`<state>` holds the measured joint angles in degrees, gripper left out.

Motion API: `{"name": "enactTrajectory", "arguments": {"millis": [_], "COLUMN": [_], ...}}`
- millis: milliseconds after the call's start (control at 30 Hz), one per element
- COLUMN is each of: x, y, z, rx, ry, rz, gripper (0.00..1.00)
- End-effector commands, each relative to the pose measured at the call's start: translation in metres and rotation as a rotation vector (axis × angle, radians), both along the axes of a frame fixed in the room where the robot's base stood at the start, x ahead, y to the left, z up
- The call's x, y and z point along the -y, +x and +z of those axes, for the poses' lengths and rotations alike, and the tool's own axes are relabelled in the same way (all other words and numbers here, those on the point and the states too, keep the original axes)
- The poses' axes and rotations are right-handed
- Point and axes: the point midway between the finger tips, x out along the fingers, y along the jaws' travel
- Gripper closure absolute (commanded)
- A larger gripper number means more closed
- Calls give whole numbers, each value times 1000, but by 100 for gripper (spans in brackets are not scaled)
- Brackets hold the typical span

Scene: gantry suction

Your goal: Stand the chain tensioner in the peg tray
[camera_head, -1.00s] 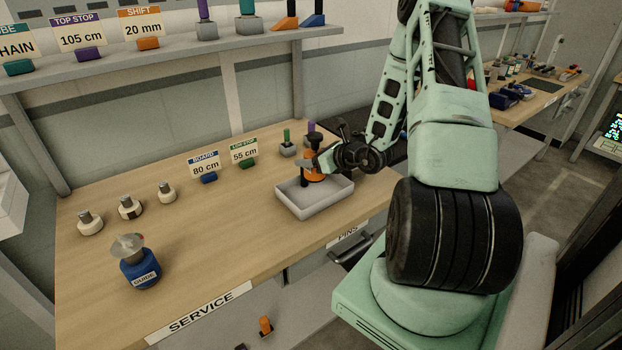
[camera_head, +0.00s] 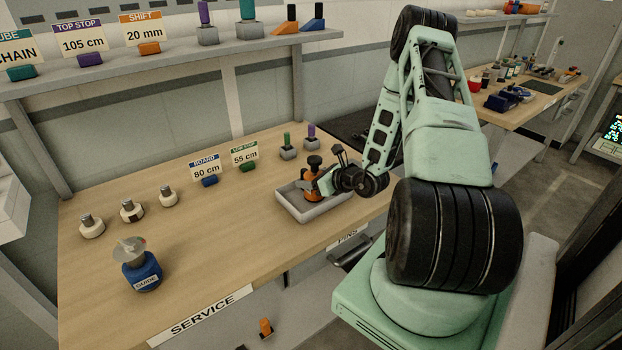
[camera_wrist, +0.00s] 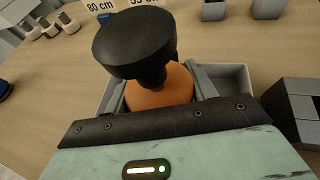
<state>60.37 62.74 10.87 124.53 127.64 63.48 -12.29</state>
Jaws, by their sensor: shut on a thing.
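The chain tensioner, an orange body (camera_head: 312,190) with a black round knob on top (camera_head: 314,161), stands about upright within the walls of the grey peg tray (camera_head: 318,211). My gripper (camera_head: 323,184) is shut on it from the right side. In the wrist view the black knob (camera_wrist: 135,42) is close in front, with the orange body (camera_wrist: 162,88) below it and the tray (camera_wrist: 228,78) behind. The underside of the tensioner is hidden, so I cannot tell whether it touches the tray floor.
Two grey blocks with a green peg (camera_head: 287,148) and a purple peg (camera_head: 311,140) stand behind the tray. Sign cards (camera_head: 205,168) stand to the left. A blue guide piece (camera_head: 142,272) and several cream knobs (camera_head: 132,211) are further left. The bench between is clear.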

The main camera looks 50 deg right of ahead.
Motion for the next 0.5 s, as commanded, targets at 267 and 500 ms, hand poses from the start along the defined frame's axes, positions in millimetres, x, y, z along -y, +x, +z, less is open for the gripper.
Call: {"name": "enactTrajectory", "arguments": {"millis": [267, 500], "x": [0, 0], "y": [0, 0], "z": [-2, 4], "rx": [0, 0], "ry": [0, 0], "rz": [0, 0], "gripper": [22, 22]}}
